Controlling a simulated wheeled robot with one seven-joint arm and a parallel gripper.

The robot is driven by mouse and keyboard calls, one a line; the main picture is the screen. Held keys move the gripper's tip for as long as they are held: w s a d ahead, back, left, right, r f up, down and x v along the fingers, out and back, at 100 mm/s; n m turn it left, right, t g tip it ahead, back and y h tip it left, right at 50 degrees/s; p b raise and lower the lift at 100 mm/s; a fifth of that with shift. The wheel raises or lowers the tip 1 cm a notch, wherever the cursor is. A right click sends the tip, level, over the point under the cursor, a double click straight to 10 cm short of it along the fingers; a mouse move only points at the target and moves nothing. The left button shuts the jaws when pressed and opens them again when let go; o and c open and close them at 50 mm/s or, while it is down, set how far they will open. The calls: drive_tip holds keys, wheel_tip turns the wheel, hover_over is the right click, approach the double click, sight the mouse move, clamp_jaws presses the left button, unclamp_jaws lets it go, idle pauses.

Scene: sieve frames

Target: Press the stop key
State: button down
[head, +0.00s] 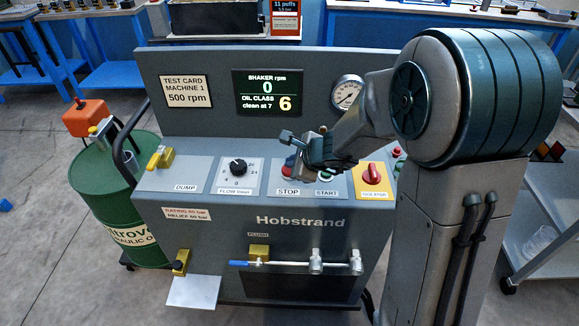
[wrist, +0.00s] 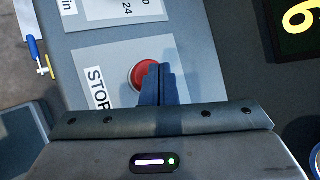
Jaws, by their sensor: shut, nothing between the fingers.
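The stop key is a round red button above the STOP label on the sloped panel. It shows partly in the head view (head: 287,166), with my gripper (head: 302,168) covering its right side. In the wrist view the red key (wrist: 142,74) sits on a grey plate beside the word STOP. My gripper (wrist: 158,70) is shut and empty there, its blue fingertips overlapping the key's right part. I cannot tell whether the fingertips touch the key or hover just above it.
The green start key (head: 326,175) is close on the right, partly behind my gripper. Further right is the red isolator knob (head: 373,172) on yellow. The flow dial (head: 238,167) and yellow dump lever (head: 160,157) are left.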

drive_tip(key=shift+r, duration=0.45)
drive_tip(key=shift+r, duration=0.1)
wheel_tip(320, 180, up, 5)
drive_tip(key=p, duration=0.4)
drive_tip(key=shift+p, duration=0.3)
idle(0.4)
drive_tip(key=s+d+r+n+g, duration=0.1)
drive_tip(key=s+d+r+n, duration=0.15)
drive_tip(key=s+n, duration=0.35)
drive_tip(key=s+d+r+n+g, duration=0.1)
drive_tip(key=s+r+n+g, duration=0.1)
drive_tip(key=s+r+n, duration=0.35)
drive_tip(key=s+d+f+n+g+h, duration=0.1)
drive_tip(key=s+d+n+h, duration=0.5)
drive_tip(key=s+d, duration=0.5)
drive_tip(key=shift+s+d+n, duration=0.25)
drive_tip(key=shift+s+n, duration=0.5)
drive_tip(key=shift+s, duration=0.3)
